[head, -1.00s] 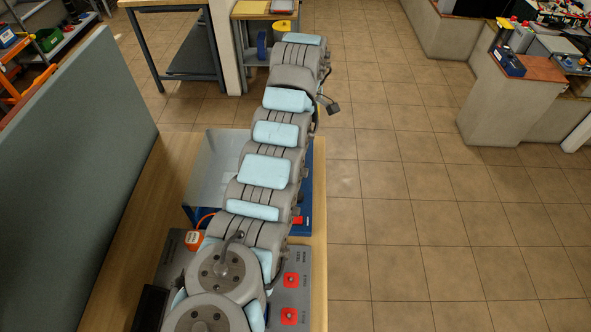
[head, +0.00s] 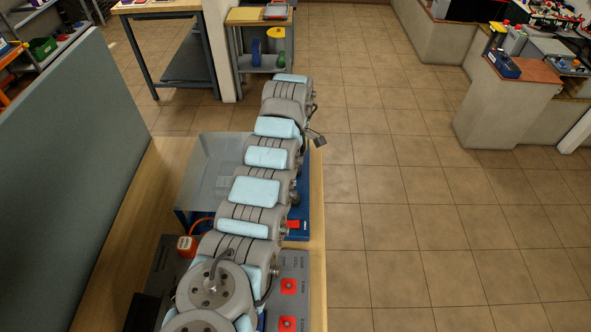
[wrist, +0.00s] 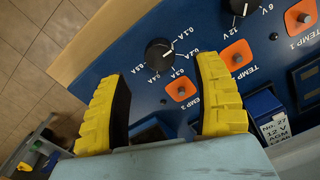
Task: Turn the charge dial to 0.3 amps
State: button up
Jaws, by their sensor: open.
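In the wrist view, the charge dial (wrist: 159,53) is a round black knob on a blue panel. Nothing is between the fingers, and neither visibly touches the dial. In the head view, my arm hides the dial and gripper.
A second black dial (wrist: 243,4), marked in volts, and orange TEMP sockets (wrist: 237,54) sit close by on the panel. A labelled battery (wrist: 268,113) is right of the right finger. The blue unit (head: 303,215) stands on the wooden bench (head: 317,190); a grey partition (head: 75,170) stands left.

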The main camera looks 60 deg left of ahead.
jog(key=shift+f+b, duration=0.35)
jog(key=shift+f, duration=2.3)
jog(key=shift+c, duration=0.3)
grip_shut()
